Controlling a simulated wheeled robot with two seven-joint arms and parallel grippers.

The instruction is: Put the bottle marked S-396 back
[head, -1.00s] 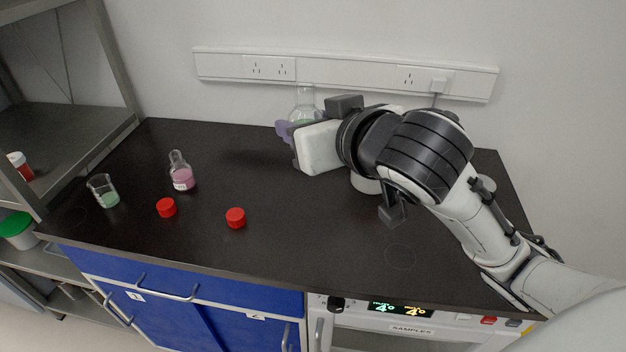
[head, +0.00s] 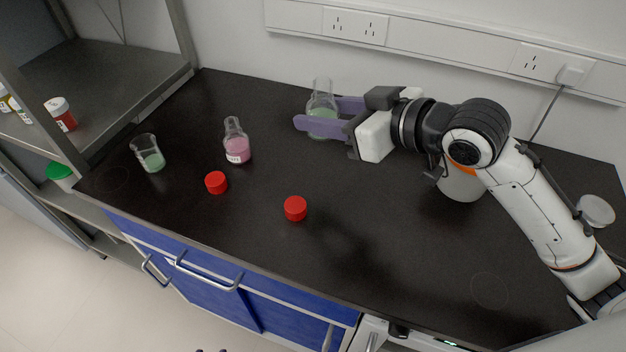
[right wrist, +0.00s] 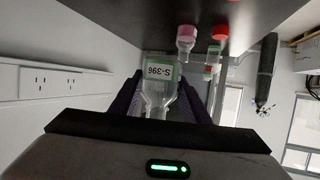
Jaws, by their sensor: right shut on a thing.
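The S-396 bottle (head: 321,118) is a clear flask with a narrow neck and green liquid. My right gripper (head: 331,118) is shut on it, with purple fingers on both sides. In the right wrist view the bottle (right wrist: 159,84) sits between the fingers, its "S-396" label (right wrist: 158,71) upside down in the picture. The bottle is over the rear of the dark bench (head: 330,270); I cannot tell whether its base touches. Two small dark tips at the bottom edge of the head view may be my left gripper (head: 212,350); its state is unclear.
A pink-liquid flask (head: 237,145), a beaker with green liquid (head: 150,157) and two red caps (head: 216,183) (head: 295,208) stand on the bench's left and middle. A grey shelf (head: 120,85) rises at left. A wall socket strip (head: 450,45) runs behind. The front bench is mostly clear.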

